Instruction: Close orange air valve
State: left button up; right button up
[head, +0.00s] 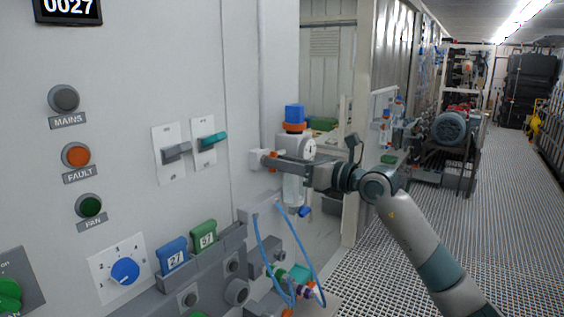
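A small orange part (271,154), which looks like the orange air valve's handle, shows at the white fitting (257,160) on the panel's right edge. It is mostly hidden by my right gripper (272,161). The gripper reaches in from the right, with its fingertips at the orange part. I cannot tell whether the fingers are apart or closed on it. The handle's angle is also hard to make out. My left gripper is not in view.
Just behind my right gripper stands an air unit with a blue cap (294,113), an orange ring (293,127) and a round gauge (309,147). Blue hoses (262,245) hang below. The control panel (130,120) fills the left. A grated walkway (500,215) lies open at right.

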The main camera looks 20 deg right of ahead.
jog(key=c, duration=0.7)
jog(key=shift+r+m, duration=0.1)
jog(key=shift+m, duration=0.3)
jog(key=shift+w+d+f+m+p, duration=0.1)
jog(key=shift+f+m+p, duration=0.05)
jog(key=shift+m+p, duration=3.15)
jog(key=shift+d+f+m+p, duration=0.1)
jog(key=shift+m+p, duration=2.1)
jog(key=shift+m, duration=2.1)
jog(key=shift+o, duration=0.2)
jog(key=o, duration=0.7)
jog(key=shift+c, duration=0.2)
